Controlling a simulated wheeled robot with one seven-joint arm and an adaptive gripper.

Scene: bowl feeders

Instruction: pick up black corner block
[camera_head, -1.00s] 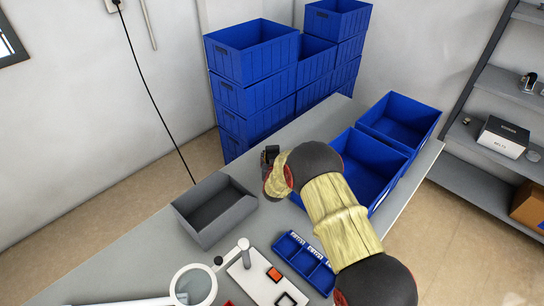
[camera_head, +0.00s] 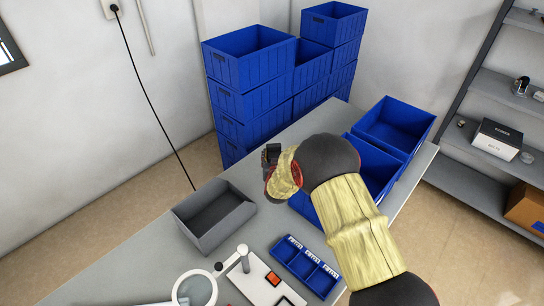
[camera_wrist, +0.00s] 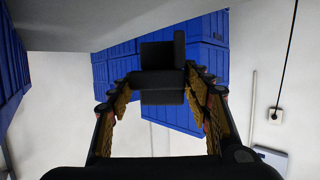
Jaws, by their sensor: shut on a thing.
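The black corner block (camera_wrist: 162,80) is between the fingers of my gripper (camera_wrist: 163,92) in the wrist view. The fingers are shut on it from both sides, and it stays clear of any surface there. In the head view, a small dark block (camera_head: 272,152) shows at the end of my arm, above the table's back part. My arm hides most of the gripper (camera_head: 270,163) in that view.
A grey open bin (camera_head: 214,214) stands on the table (camera_head: 130,262) left of my arm. Two blue bins (camera_head: 395,125) stand at the right, one partly hidden. A blue divided tray (camera_head: 305,265) and a magnifier lamp (camera_head: 195,290) are in front. Stacked blue crates (camera_head: 250,100) stand behind.

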